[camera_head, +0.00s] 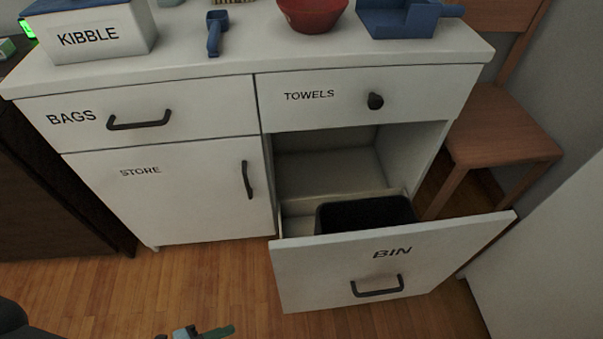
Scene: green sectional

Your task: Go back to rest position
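Part of what looks like my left gripper (203,332) shows at the bottom edge of the head view, over the wooden floor. It is grey with a greenish tip, and most of it is cut off by the frame. I cannot tell whether its fingers are apart or together. A dark part of my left arm (14,320) shows in the bottom left corner. The gripper is apart from the white cabinet and from the pulled-out BIN drawer (330,275). My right gripper is not in view.
The BIN drawer stands open with a black bin (365,214) inside. The BAGS drawer (85,117), TOWELS drawer (335,103) and STORE door (150,200) are closed. A kibble box (90,38), blue scoop (214,38) and red bowl (312,14) stand on top. A wooden chair (505,130) is at right.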

